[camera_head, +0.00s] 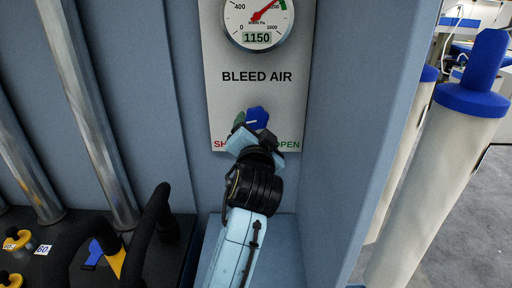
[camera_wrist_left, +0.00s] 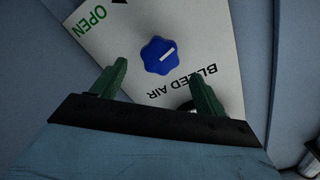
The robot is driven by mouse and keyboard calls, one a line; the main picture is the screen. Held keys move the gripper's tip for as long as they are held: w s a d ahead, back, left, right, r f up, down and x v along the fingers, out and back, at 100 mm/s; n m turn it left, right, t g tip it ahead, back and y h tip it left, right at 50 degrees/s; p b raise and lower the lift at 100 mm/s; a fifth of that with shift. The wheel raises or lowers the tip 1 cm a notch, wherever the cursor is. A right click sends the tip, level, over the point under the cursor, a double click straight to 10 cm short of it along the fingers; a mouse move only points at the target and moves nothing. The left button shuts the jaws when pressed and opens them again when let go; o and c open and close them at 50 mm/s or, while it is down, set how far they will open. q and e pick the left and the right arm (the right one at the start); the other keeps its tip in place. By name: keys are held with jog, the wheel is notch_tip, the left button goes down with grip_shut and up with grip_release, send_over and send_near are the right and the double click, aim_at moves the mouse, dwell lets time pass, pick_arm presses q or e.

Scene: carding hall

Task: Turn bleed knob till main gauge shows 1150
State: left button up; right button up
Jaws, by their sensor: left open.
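The main gauge (camera_head: 258,20) is at the top of the white panel (camera_head: 230,95), and its digital window reads 1150. Its red needle points to the upper right; the top of the dial is cut off. The blue bleed knob (camera_head: 257,116) sits below the BLEED AIR label, between SHUT and OPEN. In the left wrist view the knob (camera_wrist_left: 160,55) shows a white pointer line and stands beyond the fingertips. My left gripper (camera_head: 247,124) is in front of the knob. Its green fingers (camera_wrist_left: 153,85) are spread and hold nothing. My right gripper is not in view.
A grey-blue wall stands to the right of the panel. Metal pipes (camera_head: 95,110) run up the left side. Black handles (camera_head: 150,225) and yellow knobs (camera_head: 17,240) are at lower left. Cream rolls with blue ends (camera_head: 440,150) stand at right.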

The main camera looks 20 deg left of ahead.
pick_arm(q)
jog(key=v, duration=0.6)
jog(key=shift+b, duration=0.3)
jog(key=shift+s, duration=0.1)
